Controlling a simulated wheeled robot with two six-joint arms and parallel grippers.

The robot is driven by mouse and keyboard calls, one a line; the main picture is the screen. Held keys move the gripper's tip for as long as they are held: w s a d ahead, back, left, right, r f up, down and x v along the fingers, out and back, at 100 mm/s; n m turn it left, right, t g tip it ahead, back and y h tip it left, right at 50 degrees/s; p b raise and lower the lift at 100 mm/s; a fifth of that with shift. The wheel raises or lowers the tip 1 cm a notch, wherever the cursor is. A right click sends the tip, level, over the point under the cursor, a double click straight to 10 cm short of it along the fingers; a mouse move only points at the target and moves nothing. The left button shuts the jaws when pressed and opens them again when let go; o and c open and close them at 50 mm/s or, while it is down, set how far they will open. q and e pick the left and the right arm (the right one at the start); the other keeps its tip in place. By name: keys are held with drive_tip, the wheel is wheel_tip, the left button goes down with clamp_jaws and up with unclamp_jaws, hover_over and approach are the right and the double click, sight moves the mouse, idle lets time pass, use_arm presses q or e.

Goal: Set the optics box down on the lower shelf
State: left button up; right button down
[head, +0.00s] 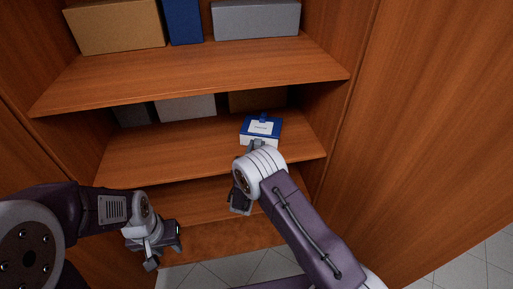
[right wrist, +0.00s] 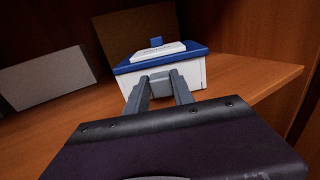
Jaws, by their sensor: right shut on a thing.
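The optics box (head: 261,130) is white with a blue lid and a pale label on top. It is over the right part of the lower shelf (head: 170,143), below the upper shelf board, and looks level. In the right wrist view the box (right wrist: 165,68) has its underside at or very near the shelf board (right wrist: 255,78); contact is hard to tell. My right gripper (right wrist: 160,82) is shut on the near side of the box. In the head view my wrist partly hides this grip. My left gripper (head: 163,256) is empty, fingers apart, low at the left.
Grey and brown boxes (head: 186,107) stand at the back of the same shelf, behind and left of the optics box. The upper shelf (head: 200,68) holds several larger boxes. The cabinet's right side wall (head: 330,130) is close. The shelf's front left part is clear.

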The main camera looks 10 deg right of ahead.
drive_tip(key=shift+f, duration=0.2)
drive_tip(key=c, duration=1.1)
unclamp_jaws()
drive_tip(key=shift+r, duration=0.2)
drive_tip(key=shift+s+a+f, duration=0.1)
drive_tip(key=shift+s+a, duration=0.1)
drive_tip(key=shift+s, duration=0.15)
drive_tip(key=v, duration=1.1)
drive_tip(key=shift+s+b, duration=0.15)
drive_tip(key=shift+b, duration=0.15)
